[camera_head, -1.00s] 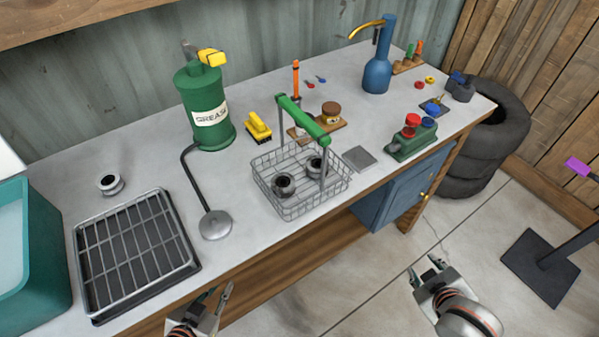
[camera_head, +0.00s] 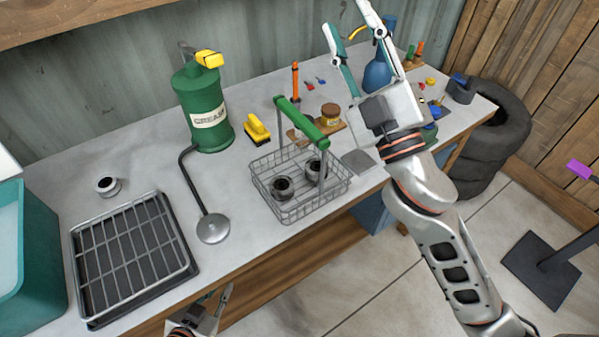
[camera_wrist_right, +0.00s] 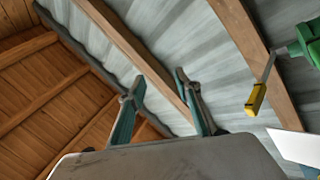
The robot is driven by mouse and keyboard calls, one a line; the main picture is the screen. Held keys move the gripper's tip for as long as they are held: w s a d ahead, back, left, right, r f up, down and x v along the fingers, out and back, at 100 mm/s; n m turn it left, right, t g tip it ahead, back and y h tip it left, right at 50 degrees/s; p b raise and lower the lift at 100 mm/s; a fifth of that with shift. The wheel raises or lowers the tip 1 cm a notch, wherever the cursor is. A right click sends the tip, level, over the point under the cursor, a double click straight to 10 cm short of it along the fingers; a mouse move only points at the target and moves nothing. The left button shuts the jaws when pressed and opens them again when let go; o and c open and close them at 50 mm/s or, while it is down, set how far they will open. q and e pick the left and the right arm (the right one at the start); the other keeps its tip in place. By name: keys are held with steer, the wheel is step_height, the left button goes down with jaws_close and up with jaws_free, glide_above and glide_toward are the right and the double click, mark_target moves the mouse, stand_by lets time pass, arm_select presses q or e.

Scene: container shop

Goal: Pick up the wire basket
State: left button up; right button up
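The wire basket (camera_head: 312,207) stands upright on the workbench in the head view, with a green-gripped handle (camera_head: 301,118) raised over it. Two dark and silver round parts (camera_head: 283,186) lie inside it. My right gripper (camera_head: 350,32) is raised above the bench, up and to the right of the basket, with its fingers spread apart and pointing up. It is empty; its fingers (camera_wrist_right: 160,98) also show open in the right wrist view. My left gripper (camera_head: 212,305) is low at the bench's front edge, below and left of the basket, its fingers apart and empty.
A green grease can (camera_head: 203,115) with a hose stands left of the basket. A yellow brush (camera_head: 256,129) and a wooden holder with a jar (camera_head: 330,117) are behind it. A black rack tray (camera_head: 131,258) and teal bin (camera_head: 30,250) fill the left. The front strip of bench is clear.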

steer(key=s+a+r+n+g+y, duration=0.65)
steer(key=a+r+n+y, duration=0.2)
steer(key=n+y, duration=0.3)
steer(key=s+a+f+n+g+h, duration=0.1)
steer(key=s+a+f+n+g, duration=0.1)
steer(key=s+a+n+g, duration=0.65)
steer(key=s+a+f+n+g+h, duration=0.25)
steer(key=s+a+n+g, duration=0.35)
steer(key=n+g, duration=0.55)
steer(key=m+t+h, duration=0.4)
steer(key=t+h, duration=0.4)
steer(key=h, duration=0.7)
glide_above(301, 118)
steer(key=s, duration=0.2)
steer(key=f, duration=1.2)
steer(key=shift+w+d, duration=0.2)
steer(key=shift+d, duration=0.1)
steer(key=shift+w+d+m+h, duration=0.25)
steer(key=shift+d+h, duration=0.05)
steer(key=shift+w+f, duration=0.1)
steer(key=shift+f, duration=0.3)
steer(key=shift+x, duration=0.9)
steer(key=f, duration=0.4)
steer(key=shift+w+a, duration=0.15)
steer(key=shift+a, duration=0.25)
steer(key=shift+w+a+f, duration=0.15)
steer(key=shift+w+f, duration=0.05)
steer(key=shift+f, duration=0.3)
